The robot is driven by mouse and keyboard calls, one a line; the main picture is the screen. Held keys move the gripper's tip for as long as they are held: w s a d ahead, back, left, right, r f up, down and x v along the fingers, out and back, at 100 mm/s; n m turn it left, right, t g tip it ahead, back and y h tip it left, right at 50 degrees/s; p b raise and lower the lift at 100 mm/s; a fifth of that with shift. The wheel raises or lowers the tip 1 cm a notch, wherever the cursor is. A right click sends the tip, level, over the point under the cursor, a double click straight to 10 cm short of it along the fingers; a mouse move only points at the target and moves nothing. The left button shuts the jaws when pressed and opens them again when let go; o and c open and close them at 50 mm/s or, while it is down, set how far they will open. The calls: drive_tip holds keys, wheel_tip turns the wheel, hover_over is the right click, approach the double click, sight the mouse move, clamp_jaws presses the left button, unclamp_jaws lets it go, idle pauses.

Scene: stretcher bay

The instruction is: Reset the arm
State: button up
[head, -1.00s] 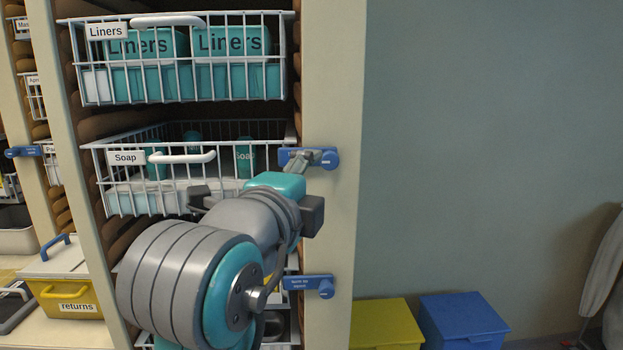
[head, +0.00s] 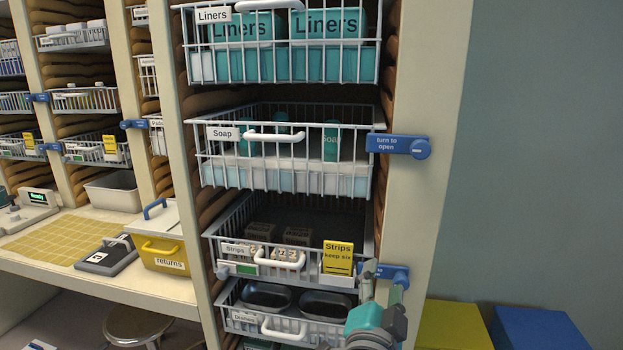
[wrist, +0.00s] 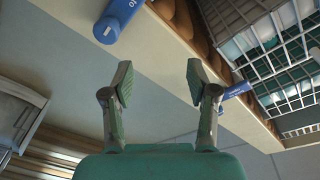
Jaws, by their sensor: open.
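My gripper (wrist: 157,85) is open and empty in the wrist view, its two fingers spread wide with only the cabinet post and wall behind them. In the head view my gripper (head: 383,284) is low at the right, in front of the post by the lower blue latch (head: 395,272), which it partly hides. I cannot tell whether it touches the latch. My teal wrist housing stands below it at the bottom edge.
Wire baskets of liners (head: 280,62), soap (head: 280,170) and strips (head: 275,262) jut from the cabinet left of my gripper. An upper blue latch (head: 398,146) is on the post. Yellow (head: 452,325) and blue (head: 545,328) bins stand at right; the wall above is bare.

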drive_tip(key=s+d+f+n+g+y, duration=0.1)
drive_tip(key=s+d+f+n+y, duration=0.3)
drive_tip(key=s+f, duration=0.7)
drive_tip(key=s+a+f+n+y, duration=0.15)
drive_tip(key=s+f+n, duration=0.5)
drive_tip(key=f, duration=0.85)
drive_tip(key=s+d+f+n+g, duration=0.1)
drive_tip(key=s+d, duration=0.1)
drive_tip(key=s, duration=1.1)
drive_tip(key=s+d+f+n+g, duration=0.1)
drive_tip(key=s+d, duration=0.1)
drive_tip(key=s, duration=1.1)
drive_tip(key=shift+s+y, duration=0.15)
drive_tip(key=shift+y, duration=0.2)
drive_tip(key=shift+f, duration=0.1)
